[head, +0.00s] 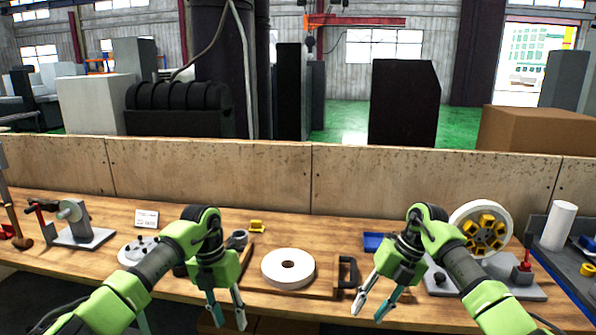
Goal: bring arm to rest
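My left gripper (228,318) hangs fingers down in front of the bench's front edge, left of the white grinding wheel. Its two fingers are apart with nothing between them. My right gripper (367,315) points down and to the left, right of the wheel and near the front edge. Its fingers are also apart and empty. Both green arms come in from the lower corners, bent at the wrist. The white wheel (270,268) lies flat on a wooden board between the grippers, touched by neither.
A wooden bench (330,229) runs across, with a low wall (210,178) behind. A grey fixture (80,235) stands at left. A wheel with yellow blocks (484,208) stands upright behind my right arm. A white cylinder (558,226) stands at far right. The black handle (347,272) is close to my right gripper.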

